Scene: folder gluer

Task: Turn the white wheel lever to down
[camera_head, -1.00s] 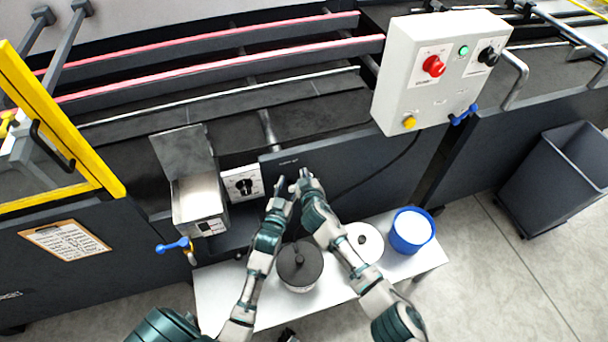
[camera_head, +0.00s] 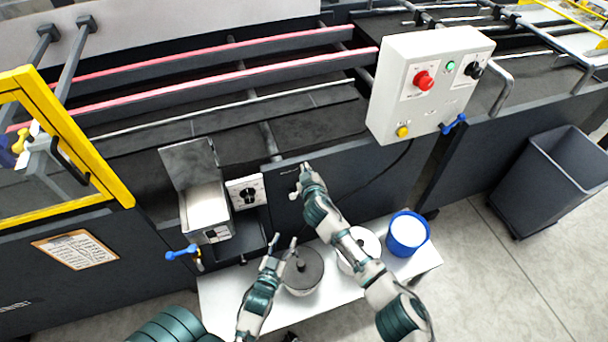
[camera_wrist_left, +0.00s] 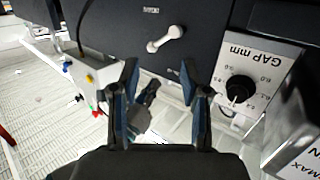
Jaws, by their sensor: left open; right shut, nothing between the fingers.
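The white lever (camera_wrist_left: 166,39) shows in the left wrist view on a dark panel. It has rounded ends and lies slanted in that picture. In the head view my right gripper (camera_head: 306,171) is shut and empty in front of the same panel, and I cannot clearly tell the lever from its fingertips there. My left gripper (camera_head: 282,246) is open and empty, lower down and nearer, over the edge of the white table. Its spread fingers also show in the left wrist view (camera_wrist_left: 164,82), apart from the lever.
A dial plate (camera_head: 246,191) and an open metal box (camera_head: 205,206) are left of the panel. A dark lidded pot (camera_head: 303,272), a white-lidded pot (camera_head: 366,244) and a blue tub (camera_head: 408,234) stand on the white table (camera_head: 226,288). A control box (camera_head: 430,82) is upper right.

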